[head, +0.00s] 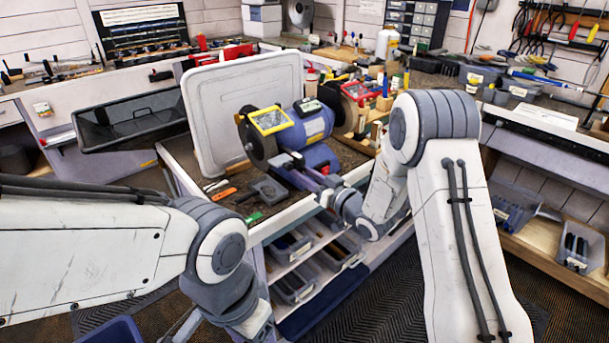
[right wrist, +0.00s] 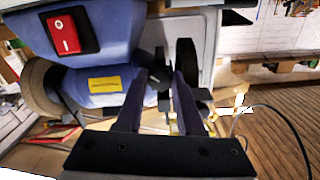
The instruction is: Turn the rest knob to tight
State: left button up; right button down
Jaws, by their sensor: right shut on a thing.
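The blue bench grinder (head: 312,125) stands on the bench, with a dark wheel and a yellow-framed eye shield (head: 271,121) at its left end. In the right wrist view its blue body (right wrist: 105,80) shows a red switch (right wrist: 63,33) and a yellow label. My right gripper (head: 284,162) reaches in low at the front of the grinder's left end. In the right wrist view its fingers (right wrist: 159,82) are closed around a small dark part, apparently the rest knob (right wrist: 160,72); its marking cannot be read. My left arm comes in at lower left; its gripper is out of view.
A large pale lid-like panel (head: 239,100) stands upright behind the grinder's left side. A black bin (head: 135,120) is further left. Small tools and a dark block (head: 267,191) lie on the bench front. Shelves with grey bins (head: 296,283) are below.

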jog(key=m, duration=0.4)
jog(key=shift+m, duration=0.3)
dwell(0.3)
jog(key=c, duration=0.5)
grip_release()
jog(key=shift+c, duration=0.2)
jog(key=shift+s, duration=0.1)
jog(key=b+v, duration=0.2)
jog(key=v, duration=0.8)
jog(key=shift+d, duration=0.15)
jog(key=shift+s, duration=0.1)
